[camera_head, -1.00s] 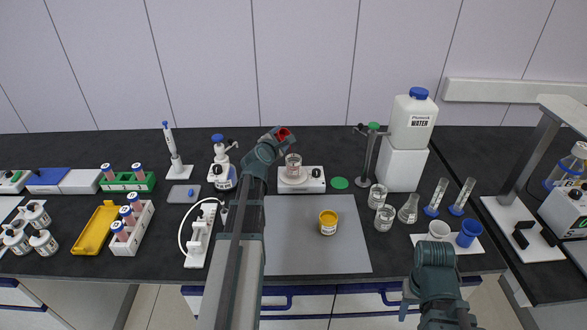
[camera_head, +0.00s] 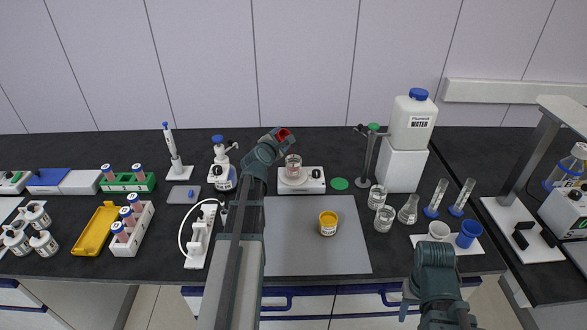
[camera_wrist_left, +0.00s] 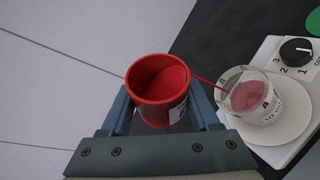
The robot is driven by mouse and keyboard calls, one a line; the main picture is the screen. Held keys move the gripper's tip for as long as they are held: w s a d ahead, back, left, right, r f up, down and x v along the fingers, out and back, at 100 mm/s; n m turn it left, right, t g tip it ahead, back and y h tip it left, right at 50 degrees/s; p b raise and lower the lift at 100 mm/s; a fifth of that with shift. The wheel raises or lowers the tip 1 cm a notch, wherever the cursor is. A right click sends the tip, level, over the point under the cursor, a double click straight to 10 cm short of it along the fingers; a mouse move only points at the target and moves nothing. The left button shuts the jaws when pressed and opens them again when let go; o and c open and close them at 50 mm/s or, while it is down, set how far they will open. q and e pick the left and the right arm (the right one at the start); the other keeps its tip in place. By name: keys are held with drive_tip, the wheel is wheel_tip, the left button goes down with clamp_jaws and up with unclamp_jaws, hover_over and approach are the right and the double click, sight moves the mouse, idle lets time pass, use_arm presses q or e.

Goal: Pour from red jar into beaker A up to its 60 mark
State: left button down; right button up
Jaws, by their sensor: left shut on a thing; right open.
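My left gripper (camera_head: 273,138) is shut on the red jar (camera_head: 283,133), holding it tilted above and to the left of beaker A. In the left wrist view the red jar (camera_wrist_left: 158,82) shows red liquid inside, and a thin red stream runs from its rim into beaker A (camera_wrist_left: 250,98). Beaker A (camera_head: 292,167) stands on the round plate of a white stirrer (camera_head: 313,180) and holds some pinkish-red liquid. Its marks are too small to read. My right gripper is outside the head view; only part of my right arm shows at the lower right.
A yellow-lidded jar (camera_head: 328,223) stands on the grey mat (camera_head: 300,255). A stand with a green top (camera_head: 374,127) and glassware (camera_head: 384,217) are to the right. Much of the mat is clear.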

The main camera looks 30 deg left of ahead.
use_arm(q)
drive_tip(key=shift+r+n+h+p, duration=0.15)
drive_tip(key=shift+n+h+p, duration=0.3)
drive_tip(key=shift+n, duration=0.35)
drive_tip(key=shift+g, duration=0.3)
drive_tip(key=a+r+p, duration=0.4)
drive_tip(key=a+p, duration=0.1)
drive_tip(key=a, duration=0.1)
drive_tip(key=shift+r, duration=0.4)
drive_tip(key=shift+w, duration=0.15)
drive_tip(key=n+h+p, duration=0.1)
drive_tip(key=n, duration=0.1)
drive_tip(key=r+n+h+p, duration=0.1)
drive_tip(key=n+h, duration=0.1)
drive_tip(key=shift+n+h, duration=0.25)
drive_tip(key=shift+n, duration=0.15)
